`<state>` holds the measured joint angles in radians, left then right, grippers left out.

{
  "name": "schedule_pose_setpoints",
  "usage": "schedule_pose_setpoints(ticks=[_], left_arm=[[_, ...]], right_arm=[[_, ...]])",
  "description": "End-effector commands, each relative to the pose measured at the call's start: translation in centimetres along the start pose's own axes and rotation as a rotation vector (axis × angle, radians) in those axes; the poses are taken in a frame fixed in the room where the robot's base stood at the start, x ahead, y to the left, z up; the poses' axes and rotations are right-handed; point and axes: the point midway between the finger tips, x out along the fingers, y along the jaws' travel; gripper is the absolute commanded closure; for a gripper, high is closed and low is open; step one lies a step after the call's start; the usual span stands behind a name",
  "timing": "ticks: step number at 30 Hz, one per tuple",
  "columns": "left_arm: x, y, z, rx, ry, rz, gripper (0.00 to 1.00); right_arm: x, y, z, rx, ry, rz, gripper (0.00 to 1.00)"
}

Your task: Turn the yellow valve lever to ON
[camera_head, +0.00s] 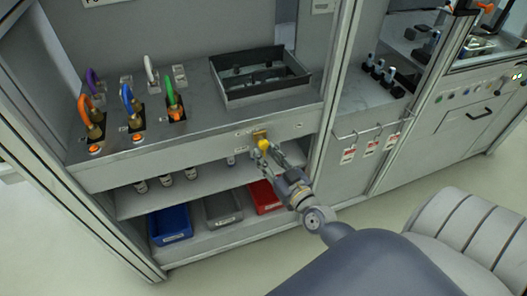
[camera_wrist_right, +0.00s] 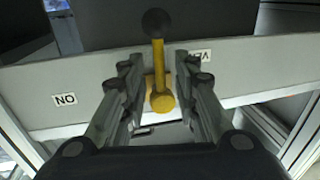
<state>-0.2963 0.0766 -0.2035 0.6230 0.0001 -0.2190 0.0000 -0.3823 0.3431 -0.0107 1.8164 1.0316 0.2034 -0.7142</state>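The yellow valve lever (camera_head: 264,145) is on the front edge panel of the workbench, over a brass-coloured mount (camera_head: 260,134). In the right wrist view the lever (camera_wrist_right: 159,68) is a yellow bar with a round yellow end (camera_wrist_right: 161,103) and a dark ball (camera_wrist_right: 158,23) at the other end. An ON label (camera_wrist_right: 65,100) shows upside down to its left; another label (camera_wrist_right: 200,55), hard to read, is to its right. My right gripper (camera_head: 268,158) is at the lever. In the wrist view its open fingers (camera_wrist_right: 160,85) stand on both sides of the bar, with gaps. My left gripper is not in view.
A dark metal tray (camera_head: 258,75) and several coloured hoses (camera_head: 127,97) are on the bench top. Blue (camera_head: 170,225), grey (camera_head: 222,207) and red (camera_head: 265,196) bins sit on the lower shelf. Red-and-white tags (camera_head: 369,147) hang to the right.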

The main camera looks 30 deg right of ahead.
Motion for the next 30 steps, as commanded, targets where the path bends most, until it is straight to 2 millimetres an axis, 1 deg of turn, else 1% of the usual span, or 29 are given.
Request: schedule_pose_setpoints(ticks=[1, 6, 15, 16, 19, 20, 30], left_arm=[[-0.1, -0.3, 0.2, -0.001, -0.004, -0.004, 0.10], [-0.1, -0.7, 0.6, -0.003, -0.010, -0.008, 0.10], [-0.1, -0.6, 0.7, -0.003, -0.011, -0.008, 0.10], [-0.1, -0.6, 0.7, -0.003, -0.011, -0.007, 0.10], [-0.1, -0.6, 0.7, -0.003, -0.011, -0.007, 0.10], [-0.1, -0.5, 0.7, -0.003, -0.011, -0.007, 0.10], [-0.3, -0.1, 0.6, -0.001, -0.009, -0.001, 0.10]], right_arm=[[0.7, 0.0, -0.1, 0.001, 0.002, 0.000, 0.72], [1.9, -0.1, 0.1, 0.001, -0.001, -0.001, 0.72], [2.1, -0.1, 0.1, 0.000, -0.002, -0.001, 0.72], [2.1, -0.1, 0.1, 0.000, -0.002, -0.001, 0.74], [2.0, -0.1, 0.1, 0.000, -0.002, -0.001, 0.97], [2.0, -0.1, 0.1, 0.000, -0.001, -0.001, 1.00], [2.1, 0.0, -0.2, -0.005, 0.002, 0.000, 1.00]])
